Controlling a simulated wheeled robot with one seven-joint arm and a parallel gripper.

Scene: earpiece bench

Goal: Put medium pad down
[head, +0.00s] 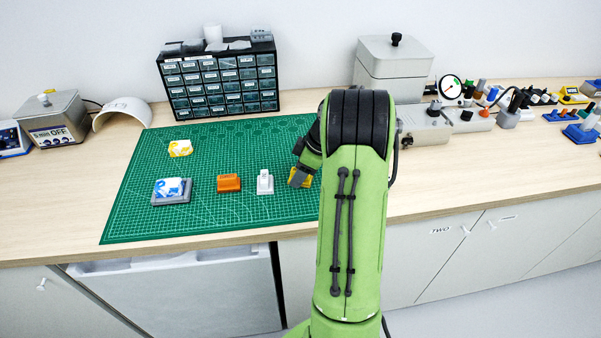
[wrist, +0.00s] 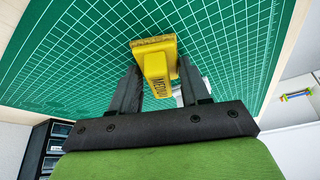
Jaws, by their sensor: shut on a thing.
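The medium pad is a yellow block with a handle lettered "MEDIUM"; it shows in the wrist view (wrist: 157,66) between the fingers. In the head view only a yellow part of it (head: 306,179) shows beside my gripper (head: 298,177), at the right part of the green cutting mat (head: 140,215). My gripper, also in the wrist view (wrist: 158,85), is shut on the pad's handle. The pad's broad brownish face points away from the gripper toward the mat. I cannot tell whether it touches the mat. My arm hides the mat's right edge in the head view.
On the mat stand a white pad (head: 265,183), an orange pad (head: 229,183), a grey block with a blue-and-white top (head: 172,190) and a yellow-and-white piece (head: 180,148). A drawer cabinet (head: 220,85) stands behind. The mat's front left is clear.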

